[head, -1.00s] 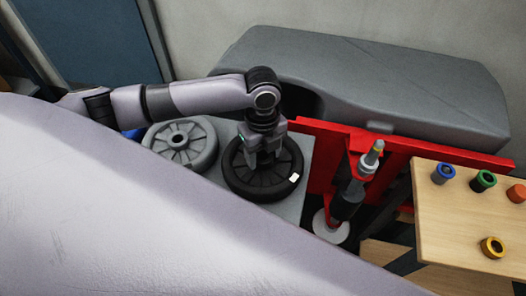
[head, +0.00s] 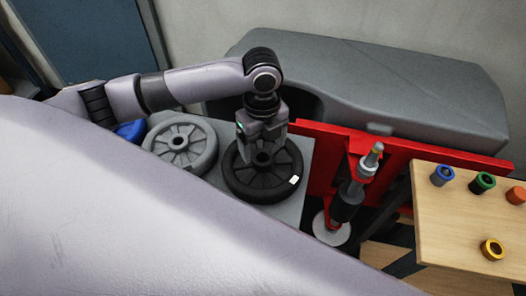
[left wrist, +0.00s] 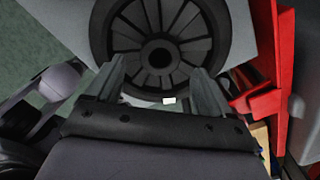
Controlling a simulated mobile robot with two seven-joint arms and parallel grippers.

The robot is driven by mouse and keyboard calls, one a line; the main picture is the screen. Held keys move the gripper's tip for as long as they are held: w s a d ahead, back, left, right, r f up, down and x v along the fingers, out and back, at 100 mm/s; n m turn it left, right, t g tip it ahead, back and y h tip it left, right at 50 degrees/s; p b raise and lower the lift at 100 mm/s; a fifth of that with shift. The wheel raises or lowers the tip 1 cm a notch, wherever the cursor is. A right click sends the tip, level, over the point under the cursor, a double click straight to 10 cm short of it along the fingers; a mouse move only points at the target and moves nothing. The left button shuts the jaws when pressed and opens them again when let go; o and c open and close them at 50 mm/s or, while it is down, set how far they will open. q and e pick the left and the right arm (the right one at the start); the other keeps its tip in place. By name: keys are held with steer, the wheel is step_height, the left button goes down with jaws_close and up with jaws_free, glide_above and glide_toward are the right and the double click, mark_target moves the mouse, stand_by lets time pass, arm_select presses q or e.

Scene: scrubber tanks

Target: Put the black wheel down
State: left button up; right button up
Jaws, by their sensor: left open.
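The black wheel (head: 264,187) lies flat on a grey surface (head: 293,212) in the middle of the head view, with a small white mark on its rim. It also shows in the left wrist view (left wrist: 124,62), ahead of the fingers. My left gripper (head: 260,152) is just above the wheel's far side, near its hub. In the left wrist view the gripper's two fingers (left wrist: 160,85) stand wide apart with nothing between them. They look clear of the hub. My right gripper does not show.
A red frame (head: 400,150) with an upright shaft (head: 352,190) stands to the right. A wooden table (head: 455,225) there holds several coloured rings. A large grey body (head: 390,95) stands behind.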

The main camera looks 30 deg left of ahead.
arm_select(q)
step_height(320, 180, up, 8)
stand_by(0.7)
